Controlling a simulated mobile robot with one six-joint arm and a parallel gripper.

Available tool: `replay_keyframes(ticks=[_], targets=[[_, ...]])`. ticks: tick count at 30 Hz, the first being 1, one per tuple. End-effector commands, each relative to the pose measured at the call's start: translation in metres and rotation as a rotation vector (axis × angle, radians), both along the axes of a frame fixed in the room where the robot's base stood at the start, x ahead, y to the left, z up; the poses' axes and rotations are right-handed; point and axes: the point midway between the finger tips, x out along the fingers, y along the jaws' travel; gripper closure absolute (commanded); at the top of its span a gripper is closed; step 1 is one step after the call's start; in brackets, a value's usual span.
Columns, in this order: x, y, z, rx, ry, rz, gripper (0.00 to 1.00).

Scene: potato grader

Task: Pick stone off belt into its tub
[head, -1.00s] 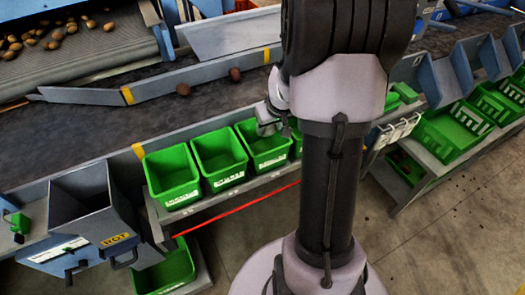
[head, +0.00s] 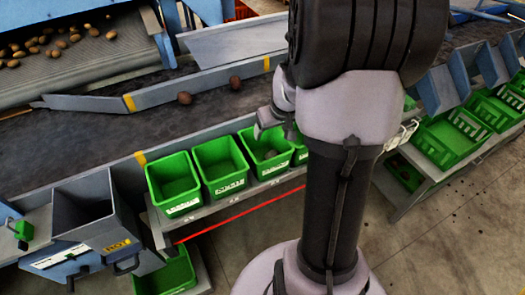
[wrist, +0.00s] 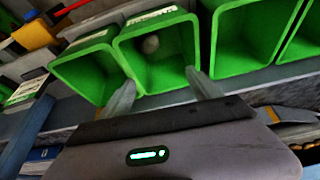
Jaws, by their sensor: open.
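A grey, rounded stone (wrist: 151,44) lies inside a green tub (wrist: 127,42) in the wrist view. My gripper (wrist: 160,85) is open and empty, with its two fingers apart above the near rim of that tub. In the head view my gripper (head: 266,128) hangs over the third green tub from the left (head: 268,170), and the fingers are small and partly hidden. The dark belt (head: 60,140) runs behind the row of tubs.
Two brown lumps (head: 184,97) (head: 235,82) lie on the belt by the blue-grey guide rail (head: 185,80). Other green tubs (head: 175,188) (head: 220,168) stand in the row. A grey chute (head: 88,222) stands at the left. Many potatoes (head: 60,43) lie on the upper conveyor.

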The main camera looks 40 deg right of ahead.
Motion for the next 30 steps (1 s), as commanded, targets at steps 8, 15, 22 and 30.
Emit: replay_keyframes(ticks=[8, 15, 22, 30], targets=[[-0.032, 0.009, 0.087, -0.001, -0.003, -0.002, 0.28], [-0.045, 0.013, 0.115, 0.001, 0.0, -0.002, 0.28], [-0.046, 0.014, 0.114, 0.001, 0.001, -0.001, 0.28], [-0.042, 0.03, 0.123, 0.007, -0.012, 0.004, 0.28]])
